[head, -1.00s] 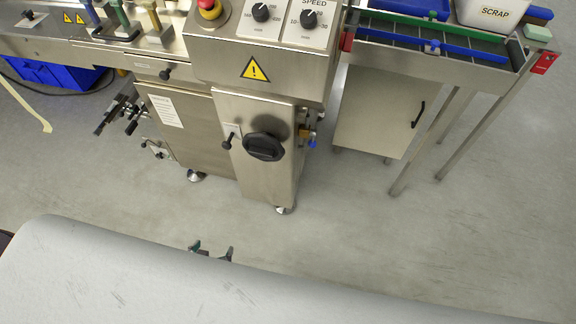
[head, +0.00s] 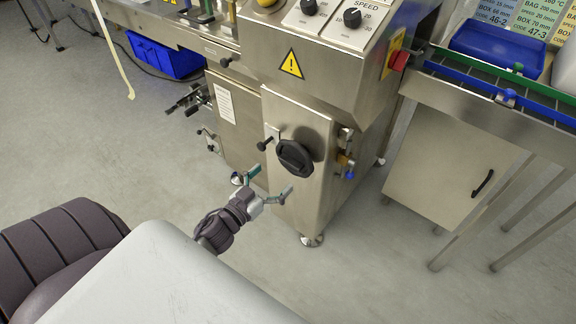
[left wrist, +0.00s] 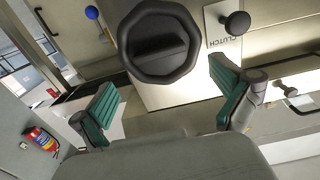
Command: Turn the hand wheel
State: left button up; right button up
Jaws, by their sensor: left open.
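The hand wheel (head: 295,158) is a dark, lobed knob with a raised bar across its face, on the front of the steel cabinet. In the left wrist view the hand wheel (left wrist: 158,42) is large, at the top middle, beyond the fingertips. My left gripper (head: 268,184) is open and empty, in front of the cabinet, below and left of the wheel and apart from it. Its green-padded fingers (left wrist: 168,102) are spread wide in the left wrist view. My right gripper is not in view.
A small black clutch knob (left wrist: 235,23) sits beside the wheel. A blue-tipped lever (head: 350,174) is right of it. A conveyor (head: 500,100) with steel legs stands at the right. A blue bin (head: 165,58) is at the back left. The floor in front is clear.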

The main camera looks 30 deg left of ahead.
aim_at(288, 164)
pick_arm(q)
jog(key=w, duration=0.5)
jog(key=shift+w+d, duration=0.25)
jog(key=shift+w, duration=0.3)
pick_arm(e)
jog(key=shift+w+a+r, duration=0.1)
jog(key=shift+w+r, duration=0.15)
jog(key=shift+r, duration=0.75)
pick_arm(q)
jog(key=shift+c, duration=0.3)
jog(key=c, duration=1)
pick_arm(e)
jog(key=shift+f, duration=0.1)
